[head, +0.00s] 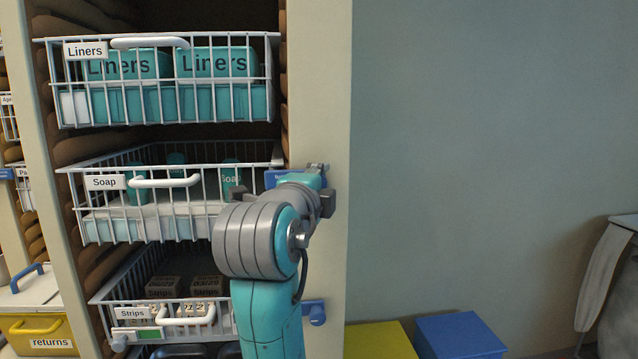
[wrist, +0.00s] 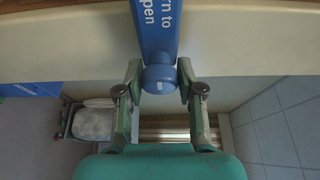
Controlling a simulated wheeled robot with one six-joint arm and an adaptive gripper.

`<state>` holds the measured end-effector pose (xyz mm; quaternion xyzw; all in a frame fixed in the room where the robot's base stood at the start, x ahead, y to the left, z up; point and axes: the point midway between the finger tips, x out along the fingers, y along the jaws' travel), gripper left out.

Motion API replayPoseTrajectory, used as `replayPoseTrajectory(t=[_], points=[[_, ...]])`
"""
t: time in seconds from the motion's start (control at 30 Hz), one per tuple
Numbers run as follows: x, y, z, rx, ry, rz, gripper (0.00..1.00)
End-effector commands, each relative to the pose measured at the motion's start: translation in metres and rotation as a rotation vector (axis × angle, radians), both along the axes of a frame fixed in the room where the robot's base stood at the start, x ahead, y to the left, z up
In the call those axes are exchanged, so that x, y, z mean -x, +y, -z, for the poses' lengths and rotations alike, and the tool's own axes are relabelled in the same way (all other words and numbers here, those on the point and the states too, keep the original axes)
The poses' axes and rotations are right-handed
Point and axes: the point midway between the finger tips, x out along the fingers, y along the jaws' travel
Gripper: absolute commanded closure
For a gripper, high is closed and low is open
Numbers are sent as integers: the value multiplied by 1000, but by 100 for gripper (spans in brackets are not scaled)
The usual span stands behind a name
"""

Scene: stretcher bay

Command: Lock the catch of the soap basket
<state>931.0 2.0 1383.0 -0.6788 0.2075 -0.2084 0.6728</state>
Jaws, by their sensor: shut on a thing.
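The soap basket (head: 145,228) is a white wire basket with a "Soap" label and a white handle, in the middle of the rack in the head view. Its blue catch (head: 284,178) shows beside the basket's right front edge, partly hidden by my arm. In the wrist view the catch (wrist: 156,35) is a blue bar with partly cut-off lettering and a round knob at its near end. My gripper (wrist: 160,82) has a finger on each side of the knob and is shut on it. In the head view my gripper (head: 316,175) is at the right post.
The liners basket (head: 165,125) is above and the strips basket (head: 135,298) below, with another blue catch (head: 314,312) at its right. Yellow (head: 378,341) and blue (head: 460,335) boxes stand low on the right. The wall side is clear.

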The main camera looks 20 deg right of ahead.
Motion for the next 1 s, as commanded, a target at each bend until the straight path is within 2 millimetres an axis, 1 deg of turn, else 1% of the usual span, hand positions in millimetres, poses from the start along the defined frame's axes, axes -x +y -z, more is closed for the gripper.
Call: replayPoseTrajectory(t=[0.53, 0.57, 0.6, 0.63, 1.0], points=[[0, 0, 1, -26, -2, 1, 100], [0, 0, 1, -26, -2, 1, 58], [0, 0, 1, -26, -2, 1, 48], [0, 0, 1, -25, -2, 1, 42], [3, 2, 1, -24, -4, -1, 42]])
